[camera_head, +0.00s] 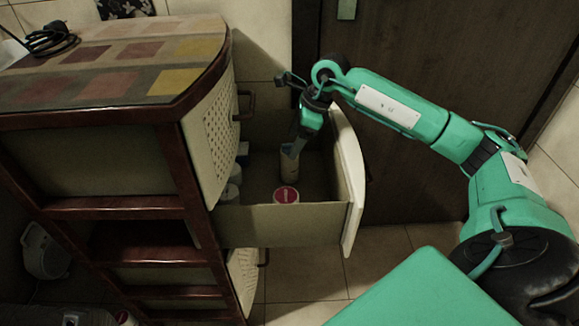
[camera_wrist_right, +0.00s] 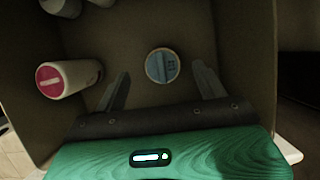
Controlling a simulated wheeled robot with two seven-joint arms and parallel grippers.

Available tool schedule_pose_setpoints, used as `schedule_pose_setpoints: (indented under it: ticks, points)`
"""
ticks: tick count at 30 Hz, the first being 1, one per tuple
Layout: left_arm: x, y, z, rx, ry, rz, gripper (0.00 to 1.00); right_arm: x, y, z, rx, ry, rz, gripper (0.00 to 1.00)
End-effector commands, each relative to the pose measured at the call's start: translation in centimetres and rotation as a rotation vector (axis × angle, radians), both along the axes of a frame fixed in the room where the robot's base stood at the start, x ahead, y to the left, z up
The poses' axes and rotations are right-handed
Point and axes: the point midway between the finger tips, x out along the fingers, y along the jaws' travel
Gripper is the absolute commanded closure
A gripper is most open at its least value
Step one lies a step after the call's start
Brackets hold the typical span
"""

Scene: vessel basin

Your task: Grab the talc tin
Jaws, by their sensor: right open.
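A small upright tin with a round blue top (camera_wrist_right: 161,66) stands in the open drawer; I take it as the talc tin, though no label is readable. In the head view, its pale body (camera_head: 289,167) shows below my right gripper (camera_head: 292,150). My right gripper is open and points down into the drawer. In the right wrist view, the blue top appears between its two spread fingers, with a gap on both sides. How far the fingertips are above or beside the tin is hard to tell. My left gripper is not in view.
A white container with a red lid (camera_head: 286,195) stands nearby in the drawer; it also shows in the right wrist view (camera_wrist_right: 67,79). More pale containers (camera_head: 232,184) stand on the cabinet side. The drawer front (camera_head: 349,180) and side wall (camera_head: 285,225) enclose the gripper closely.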

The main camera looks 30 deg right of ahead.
Motion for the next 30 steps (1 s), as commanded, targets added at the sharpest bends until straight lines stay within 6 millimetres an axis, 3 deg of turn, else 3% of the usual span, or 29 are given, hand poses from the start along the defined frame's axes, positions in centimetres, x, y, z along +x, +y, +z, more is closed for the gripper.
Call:
schedule_pose_setpoints:
  ticks: [12,19,20,27,30]
  points:
    - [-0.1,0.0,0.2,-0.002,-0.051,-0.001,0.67,1.4,1.5,-4.6,0.001,0.0,0.0,0.28]
    - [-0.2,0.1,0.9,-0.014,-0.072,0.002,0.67,1.5,1.6,-4.7,0.0,0.0,0.0,0.28]
    - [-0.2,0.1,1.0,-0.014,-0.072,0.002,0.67,1.5,1.6,-4.7,0.0,0.0,0.0,0.3]
    - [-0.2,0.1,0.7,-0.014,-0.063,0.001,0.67,1.5,1.6,-4.7,0.0,0.0,0.0,0.77]
    - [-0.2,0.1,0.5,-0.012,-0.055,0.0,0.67,1.5,1.6,-4.6,0.0,-0.001,0.0,0.81]
